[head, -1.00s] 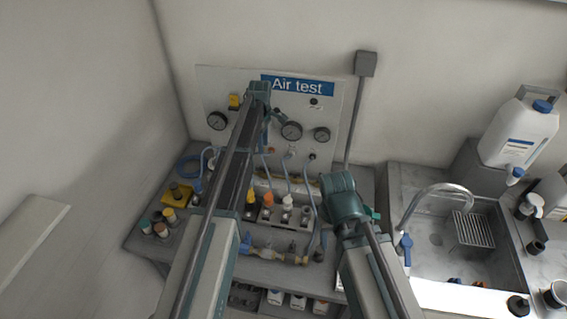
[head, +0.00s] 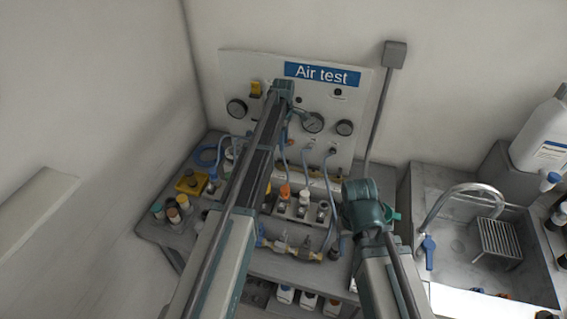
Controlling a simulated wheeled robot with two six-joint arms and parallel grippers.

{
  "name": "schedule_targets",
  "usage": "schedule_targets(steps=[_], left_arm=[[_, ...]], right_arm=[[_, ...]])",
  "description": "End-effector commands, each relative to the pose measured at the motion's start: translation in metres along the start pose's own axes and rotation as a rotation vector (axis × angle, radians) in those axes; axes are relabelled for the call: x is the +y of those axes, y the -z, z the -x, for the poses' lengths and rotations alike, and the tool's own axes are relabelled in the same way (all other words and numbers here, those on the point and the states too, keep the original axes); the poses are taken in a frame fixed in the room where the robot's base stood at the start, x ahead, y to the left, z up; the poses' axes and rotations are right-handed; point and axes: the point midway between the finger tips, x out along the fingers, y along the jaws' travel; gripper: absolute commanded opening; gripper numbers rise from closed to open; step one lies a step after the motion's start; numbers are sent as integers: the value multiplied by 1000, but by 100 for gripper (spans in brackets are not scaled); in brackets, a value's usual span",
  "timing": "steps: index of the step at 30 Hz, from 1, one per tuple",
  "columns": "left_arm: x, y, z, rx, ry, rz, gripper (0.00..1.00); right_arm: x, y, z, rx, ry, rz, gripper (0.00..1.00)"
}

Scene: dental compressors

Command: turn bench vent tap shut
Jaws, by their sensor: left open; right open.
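A brass pipe run with small fittings (head: 305,252) lies along the front of the bench (head: 215,262). A blue handle (head: 261,232) shows at its left end, partly beside my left arm; I cannot tell whether this is the vent tap or how it is turned. My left gripper (head: 303,116) is open in front of the test panel (head: 362,92), close to the middle gauge; contact cannot be told. My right gripper (head: 393,215) is open, mostly hidden behind its own wrist, above the bench's right end and apart from the pipe run.
A block with several fittings (head: 290,208) and hoses stands mid-bench. A yellow tray (head: 190,183) and small capped bottles (head: 173,214) are at left. A sink (head: 455,235) with a curved spout (head: 470,188) is at right. Bottles stand below the bench.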

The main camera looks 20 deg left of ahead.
Motion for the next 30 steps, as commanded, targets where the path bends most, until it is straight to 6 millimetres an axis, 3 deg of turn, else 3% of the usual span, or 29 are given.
schedule_targets(steps=[1,15,27,28,30], left_arm=[[0,0,-15,0,0,0,48],[0,0,-75,0,0,0,48],[0,0,-80,0,0,0,48],[0,0,-80,0,0,0,46],[0,0,-80,0,0,0,33]], right_arm=[[-2,1,-15,0,0,0,50],[-7,4,-74,0,0,-3,50],[-8,5,-79,0,0,-3,50],[-8,5,-79,0,0,-3,50],[-8,5,-79,0,0,-3,50]])
